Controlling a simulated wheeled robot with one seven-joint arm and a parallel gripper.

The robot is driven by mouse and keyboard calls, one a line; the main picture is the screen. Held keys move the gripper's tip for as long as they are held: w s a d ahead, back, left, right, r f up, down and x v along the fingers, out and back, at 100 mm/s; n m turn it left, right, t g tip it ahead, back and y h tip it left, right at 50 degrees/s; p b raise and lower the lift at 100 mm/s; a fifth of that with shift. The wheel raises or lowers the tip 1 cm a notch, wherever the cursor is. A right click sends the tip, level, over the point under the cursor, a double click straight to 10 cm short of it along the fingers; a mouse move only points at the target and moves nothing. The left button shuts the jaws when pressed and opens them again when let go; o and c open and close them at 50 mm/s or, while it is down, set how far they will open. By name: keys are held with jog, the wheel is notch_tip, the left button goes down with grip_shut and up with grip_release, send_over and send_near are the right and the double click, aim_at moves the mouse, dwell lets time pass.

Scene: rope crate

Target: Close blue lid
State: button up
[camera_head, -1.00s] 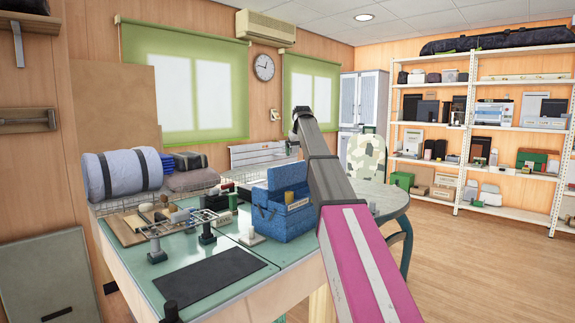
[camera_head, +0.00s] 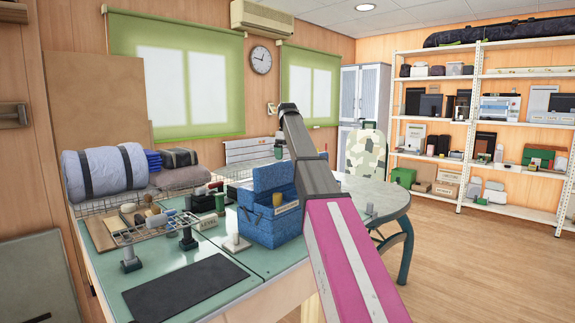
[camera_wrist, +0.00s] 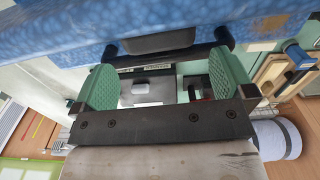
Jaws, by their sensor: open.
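The blue box (camera_head: 272,228) stands on the green-topped workbench in the head view. Its blue lid (camera_head: 275,177) is raised upright at the back of the box, so the box is open. In the wrist view a blue textured surface, apparently the lid (camera_wrist: 60,36), spans the top of the picture, with a dark handle-like bar (camera_wrist: 160,42) along it. My gripper (camera_wrist: 163,62) is open, with its green fingers apart below this bar. I cannot tell whether they touch it. In the head view my arm hides part of the box's right side.
On the workbench (camera_head: 240,262) lie a dark mat (camera_head: 185,286) and a wire rack (camera_head: 150,228). A rolled grey bundle (camera_head: 105,172) is at the back left. A round grey table (camera_head: 385,203) stands to the right. The floor at far right is clear.

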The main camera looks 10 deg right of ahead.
jog(key=shift+f, duration=2.25)
jog(key=c, duration=1.1)
jog(key=shift+s, duration=0.1)
